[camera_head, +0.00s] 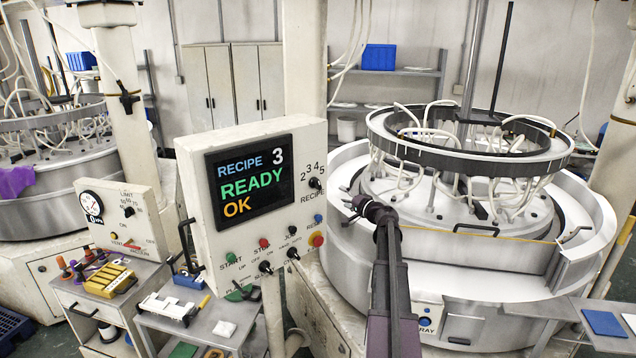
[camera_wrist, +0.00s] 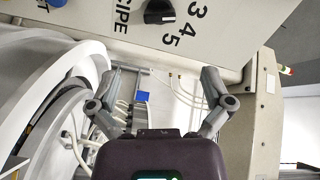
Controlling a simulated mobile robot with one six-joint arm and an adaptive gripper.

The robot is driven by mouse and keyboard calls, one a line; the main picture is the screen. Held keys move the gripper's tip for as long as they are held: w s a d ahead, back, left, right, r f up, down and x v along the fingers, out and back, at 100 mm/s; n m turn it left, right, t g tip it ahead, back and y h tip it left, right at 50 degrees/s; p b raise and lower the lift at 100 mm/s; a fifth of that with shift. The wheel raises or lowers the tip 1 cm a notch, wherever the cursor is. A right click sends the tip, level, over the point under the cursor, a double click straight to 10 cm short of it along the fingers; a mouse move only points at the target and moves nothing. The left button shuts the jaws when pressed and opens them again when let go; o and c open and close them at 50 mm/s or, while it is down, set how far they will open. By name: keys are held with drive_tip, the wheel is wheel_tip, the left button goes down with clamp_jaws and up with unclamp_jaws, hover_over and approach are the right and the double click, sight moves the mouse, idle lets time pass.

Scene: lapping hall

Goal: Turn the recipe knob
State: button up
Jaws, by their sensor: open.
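The recipe knob (camera_head: 315,183) is a small black knob at the right edge of the white control panel (camera_head: 185,190), under the numbers 2 3 4 5. The panel's screen (camera_head: 250,176) reads RECIPE 3, READY, OK. In the wrist view the knob (camera_wrist: 159,11) is at the top edge, beside the numbers 3, 4 and 5. My gripper (camera_wrist: 158,72) is open and empty there, its fingers spread apart below the knob and not touching it. In the head view my gripper (camera_head: 357,206) is right of and a little below the knob. The knob's pointer direction is unclear.
Other knobs and coloured buttons (camera_head: 264,243) sit on the panel below the screen. The large round lapping machine (camera_head: 345,265) stands just behind and right of my arm. A cart with a yellow block (camera_head: 110,280) and a grey side table (camera_head: 205,322) are at lower left.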

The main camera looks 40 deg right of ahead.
sight(320, 185)
drive_tip(key=shift+w, duration=0.1)
drive_tip(key=w, duration=0.4)
drive_tip(key=w+a, duration=0.1)
drive_tip(key=w, duration=0.8)
drive_tip(key=shift+w+a, duration=0.2)
drive_tip(key=shift+w, duration=0.15)
drive_tip(key=c, duration=1.1)
